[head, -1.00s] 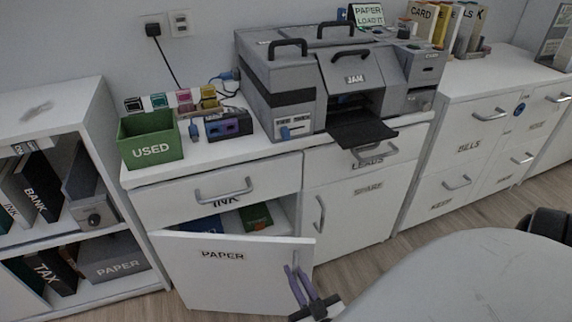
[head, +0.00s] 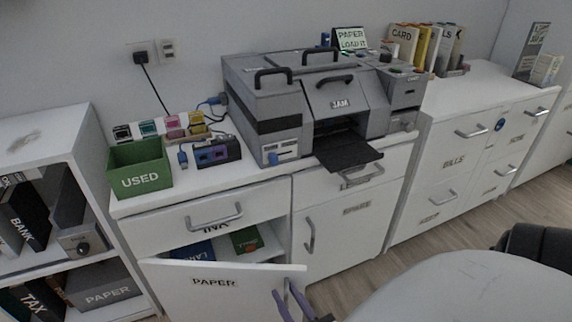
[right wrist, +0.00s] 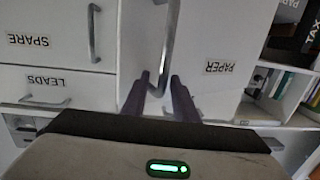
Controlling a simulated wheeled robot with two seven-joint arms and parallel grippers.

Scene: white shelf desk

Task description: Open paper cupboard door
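The PAPER cupboard door (head: 215,290) stands partly open, swung out toward me below the INK drawer (head: 205,222). Its lower part is cut off by the picture's edge. The right wrist view also shows the door (right wrist: 220,45) and its long grey handle (right wrist: 170,45). My right gripper (head: 291,290) is at the handle; in the right wrist view its purple fingers (right wrist: 160,78) stand on both sides of the handle's end, with a gap between them, and look open. Contact with the handle cannot be made out. My left gripper is not in view.
Blue and green packs (head: 246,241) lie inside the cupboard. The SPARE door (head: 350,230) beside it is shut. A grey printer (head: 320,100) and a green USED bin (head: 140,167) stand on top. An open shelf (head: 88,240) is at left, a black chair (head: 540,238) at right.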

